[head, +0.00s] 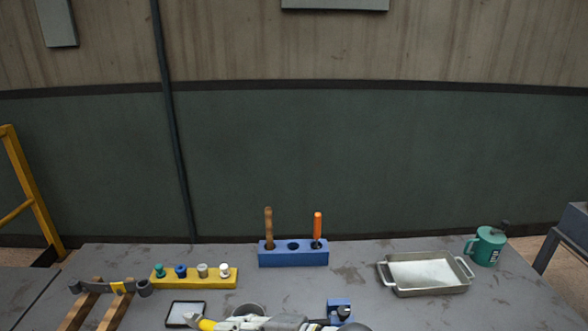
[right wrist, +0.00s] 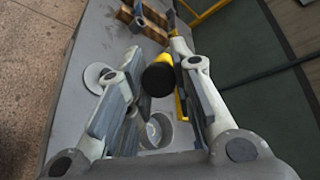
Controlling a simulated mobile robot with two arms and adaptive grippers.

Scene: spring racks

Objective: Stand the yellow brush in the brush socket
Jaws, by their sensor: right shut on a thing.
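My right gripper (right wrist: 155,95) is shut on the yellow brush (right wrist: 162,57), whose dark round end faces the wrist camera between the fingers. In the head view the gripper is low at the bottom edge, and a yellow end of the brush (head: 207,324) shows at its left. A blue rack (head: 293,259) stands at the back middle of the table, with a wooden handle (head: 268,227) upright in its left hole and an orange handle (head: 318,226) in its right one. Its middle hole looks empty. I cannot tell for certain which holder is the brush socket. My left gripper is not in view.
A yellow block (head: 195,283) with several knobs stands left of the blue rack. A metal tray (head: 425,291) and a green mug (head: 487,246) are at the right. A small blue block (head: 340,304) and a grey round cup (head: 250,308) are near the gripper.

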